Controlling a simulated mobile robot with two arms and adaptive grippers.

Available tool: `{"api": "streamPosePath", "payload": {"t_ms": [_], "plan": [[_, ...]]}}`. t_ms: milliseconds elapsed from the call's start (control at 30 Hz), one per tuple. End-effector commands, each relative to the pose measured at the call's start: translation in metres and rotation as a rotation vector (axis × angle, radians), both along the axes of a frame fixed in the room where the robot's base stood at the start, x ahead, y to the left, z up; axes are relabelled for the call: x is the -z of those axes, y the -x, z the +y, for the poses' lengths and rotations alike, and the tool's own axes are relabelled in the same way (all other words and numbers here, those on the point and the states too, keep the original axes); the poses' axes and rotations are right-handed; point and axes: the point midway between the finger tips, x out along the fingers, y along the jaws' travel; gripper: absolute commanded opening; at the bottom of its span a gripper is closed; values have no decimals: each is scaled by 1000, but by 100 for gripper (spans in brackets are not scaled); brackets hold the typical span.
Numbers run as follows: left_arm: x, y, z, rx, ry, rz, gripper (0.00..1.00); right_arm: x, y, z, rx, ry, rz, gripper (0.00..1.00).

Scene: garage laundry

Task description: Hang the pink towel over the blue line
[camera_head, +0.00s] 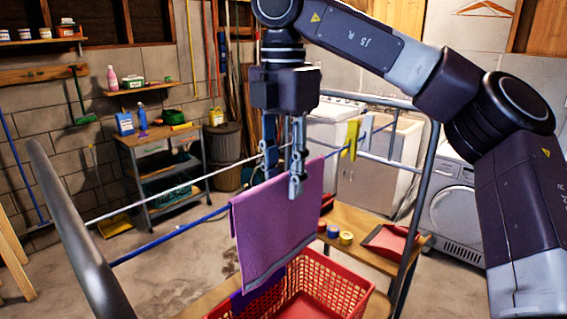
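The pink towel (273,228), pinkish purple with a grey band near its hem, hangs with its top edge along the blue line (172,238). It appears draped over the line, with its front face hanging down; its far side is mostly hidden. My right gripper (283,180) is at the towel's top edge, pointing down, with its fingers apart. The nearer finger overlaps the towel's front, and the other's tip is at or behind the top edge. Contact with the cloth is unclear. My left gripper is out of view.
A red basket (349,292) stands below the towel, with a darker purple cloth (258,287) at its left. A white line (150,203) runs behind. The grey rack frame (425,185) stands at right. Yellow pegs (351,138) sit on the blue line. A bench (350,222) holds a red dustpan (387,241).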

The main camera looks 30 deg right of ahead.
Motion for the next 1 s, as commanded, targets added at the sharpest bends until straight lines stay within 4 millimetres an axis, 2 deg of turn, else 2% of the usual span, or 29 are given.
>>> {"api": "streamPosePath", "payload": {"t_ms": [633,1000], "plan": [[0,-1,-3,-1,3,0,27,-92,0,0,4,2,-8,30],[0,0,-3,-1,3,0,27,-115,0,0,2,2,0,30]]}}
